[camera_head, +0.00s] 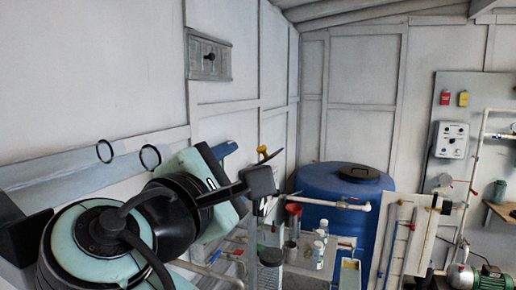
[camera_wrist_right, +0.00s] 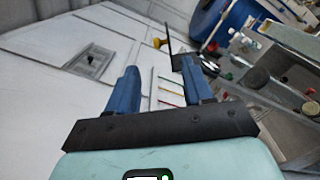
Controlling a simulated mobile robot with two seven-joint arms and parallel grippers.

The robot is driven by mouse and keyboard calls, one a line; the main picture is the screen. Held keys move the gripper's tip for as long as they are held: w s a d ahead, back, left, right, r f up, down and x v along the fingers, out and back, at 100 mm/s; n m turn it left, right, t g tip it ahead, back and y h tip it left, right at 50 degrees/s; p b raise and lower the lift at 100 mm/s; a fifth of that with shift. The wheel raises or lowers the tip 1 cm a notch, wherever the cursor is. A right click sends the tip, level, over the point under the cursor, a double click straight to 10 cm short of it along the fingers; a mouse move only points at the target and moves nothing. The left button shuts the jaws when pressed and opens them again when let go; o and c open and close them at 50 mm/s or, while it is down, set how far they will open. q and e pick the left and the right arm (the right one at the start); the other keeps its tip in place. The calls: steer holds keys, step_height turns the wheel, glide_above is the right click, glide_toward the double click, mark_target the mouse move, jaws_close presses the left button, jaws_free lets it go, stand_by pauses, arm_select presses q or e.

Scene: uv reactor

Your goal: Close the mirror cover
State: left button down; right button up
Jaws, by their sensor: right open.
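My right gripper (camera_head: 246,165) points away from me at the centre left, with its blue fingers apart. In the right wrist view, nothing shows clasped between the fingers (camera_wrist_right: 157,78). A small dark plate (camera_head: 260,181) is at the far end of the gripper in the head view. A thin dark panel (camera_wrist_right: 169,38) stands just beyond the right-hand finger in the wrist view; I cannot tell whether they touch. Which part is the mirror cover I cannot tell for sure. A yellow knob (camera_head: 262,150) shows beside it. My left gripper is not in view.
A blue barrel (camera_head: 345,190) with a dark lid stands behind the bench. Bottles (camera_head: 318,250) and a red-topped stand (camera_head: 293,220) are on the bench, right of my arm. A grey wall panel (camera_head: 208,57) with a dark knob is above.

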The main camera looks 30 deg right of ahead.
mark_target(263, 151)
steer(key=p+x, duration=0.2)
steer(key=x, duration=0.9)
steer(key=shift+r, duration=0.1)
steer(key=shift+w+d, duration=0.5)
steer(key=shift+d, duration=0.05)
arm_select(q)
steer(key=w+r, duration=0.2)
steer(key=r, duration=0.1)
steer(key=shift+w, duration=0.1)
arm_select(e)
steer(key=shift+s, duration=0.1)
jaws_close()
